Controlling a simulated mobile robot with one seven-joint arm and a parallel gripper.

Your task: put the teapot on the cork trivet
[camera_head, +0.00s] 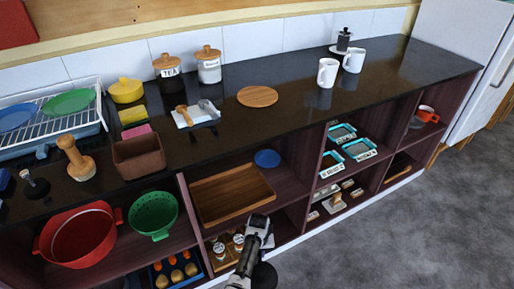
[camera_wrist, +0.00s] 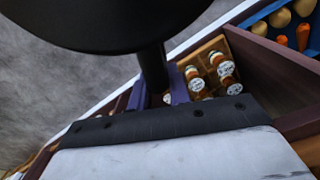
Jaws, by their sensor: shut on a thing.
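A black, rounded thing, apparently the teapot (camera_head: 264,276), is low in front of the shelves in the head view. In the wrist view the teapot (camera_wrist: 110,22) fills the upper left, and a narrow black part of it runs down between the purple fingers. My gripper (camera_wrist: 163,97) is shut on that narrow part. Its spout and lid cannot be made out. A round, flat brown disc, apparently the cork trivet (camera_head: 257,96), lies bare on the dark counter in the head view. My gripper and the teapot are well below and in front of it.
A wooden tray with spice jars (camera_head: 220,248) is in the lower shelf close to my gripper. On the counter (camera_head: 300,118) stand white mugs (camera_head: 327,72) right of the disc and lidded canisters (camera_head: 208,65) left of it. The counter around the disc is mostly clear.

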